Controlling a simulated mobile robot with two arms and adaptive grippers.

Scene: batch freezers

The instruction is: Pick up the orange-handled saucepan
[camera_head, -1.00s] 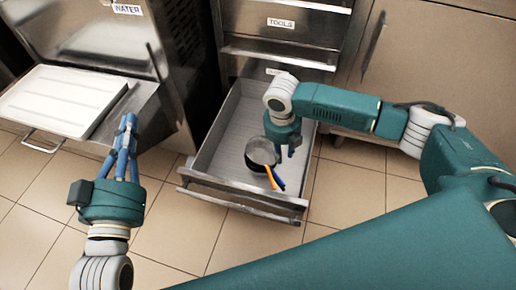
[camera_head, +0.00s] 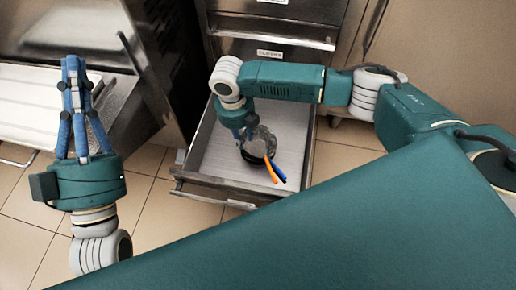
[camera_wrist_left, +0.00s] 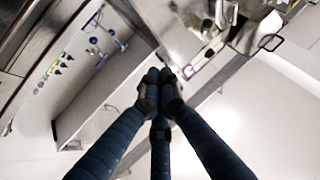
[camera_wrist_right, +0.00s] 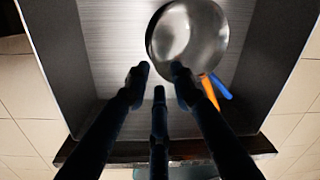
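The orange-handled saucepan (camera_head: 262,143) is a round metal pan in the open drawer. Its orange handle (camera_head: 272,171) points towards the drawer front. A blue handle (camera_head: 279,172) lies right beside it; I cannot tell whether it belongs to a second pan stacked with this one. My right gripper (camera_head: 243,132) is over the drawer at the pan's left edge, fingers pointing down. In the right wrist view its fingers (camera_wrist_right: 160,80) are spread and empty, and the pan (camera_wrist_right: 187,33) lies beyond them, up and to the right. My left gripper (camera_head: 75,65) is away to the left, fingertips together, empty.
The pulled-out drawer (camera_head: 187,160) has low walls around the pan and a bare floor left of it. A steel cabinet (camera_head: 275,20) stands behind. A freezer with a white tray (camera_head: 20,100) is at the left. Tiled floor (camera_head: 165,220) is clear in front.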

